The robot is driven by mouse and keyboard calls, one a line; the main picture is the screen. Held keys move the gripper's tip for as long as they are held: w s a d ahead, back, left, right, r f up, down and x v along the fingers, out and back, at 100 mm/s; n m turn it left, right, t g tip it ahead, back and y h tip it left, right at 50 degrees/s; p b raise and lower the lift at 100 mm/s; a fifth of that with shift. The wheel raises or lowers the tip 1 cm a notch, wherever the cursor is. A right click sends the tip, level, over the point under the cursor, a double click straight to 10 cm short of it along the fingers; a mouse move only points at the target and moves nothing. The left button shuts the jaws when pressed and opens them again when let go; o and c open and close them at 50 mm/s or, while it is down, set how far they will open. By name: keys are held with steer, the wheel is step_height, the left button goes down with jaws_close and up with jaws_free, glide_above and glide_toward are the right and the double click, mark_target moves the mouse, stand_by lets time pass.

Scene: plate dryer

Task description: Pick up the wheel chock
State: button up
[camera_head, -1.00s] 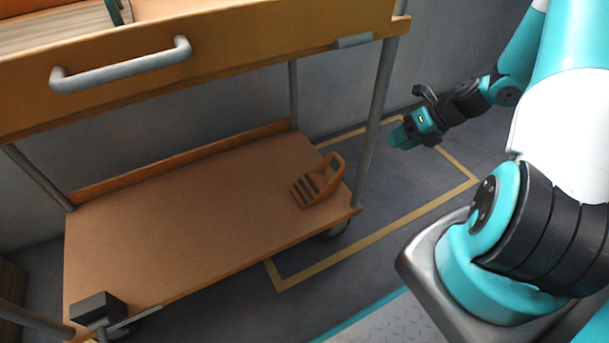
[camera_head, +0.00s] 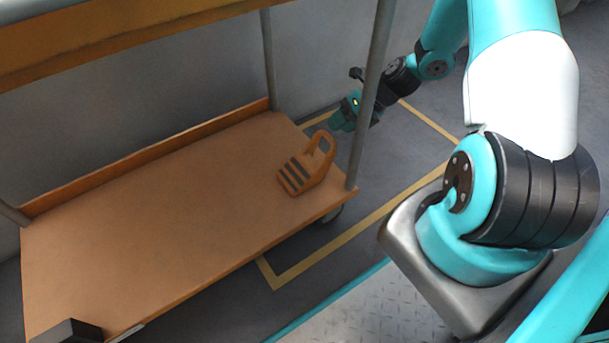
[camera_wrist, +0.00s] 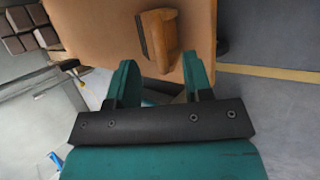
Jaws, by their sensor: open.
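The wheel chock (camera_head: 307,166) is an orange wedge with dark stripes and a looped handle. It sits on the lower shelf (camera_head: 150,220) of the cart, near the shelf's right end. My gripper (camera_head: 338,122) is just beyond the right end of the shelf, behind and to the right of the chock, partly behind a cart post. In the wrist view the open fingers of my gripper (camera_wrist: 157,85) point towards the chock (camera_wrist: 161,36), which lies ahead and between them. The gap between the fingers is empty, and the chock looks apart from them.
A grey cart post (camera_head: 370,95) stands at the shelf's right corner, close to my arm. The orange upper tray (camera_head: 110,38) hangs over the shelf. A dark block (camera_head: 70,331) is at the shelf's near left corner. The shelf's middle is clear.

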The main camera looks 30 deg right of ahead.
mark_target(327, 134)
steer(key=shift+b+x, duration=2.35)
steer(key=shift+x, duration=0.6)
steer(key=shift+s, duration=0.1)
steer(key=shift+r, duration=0.1)
jaws_close()
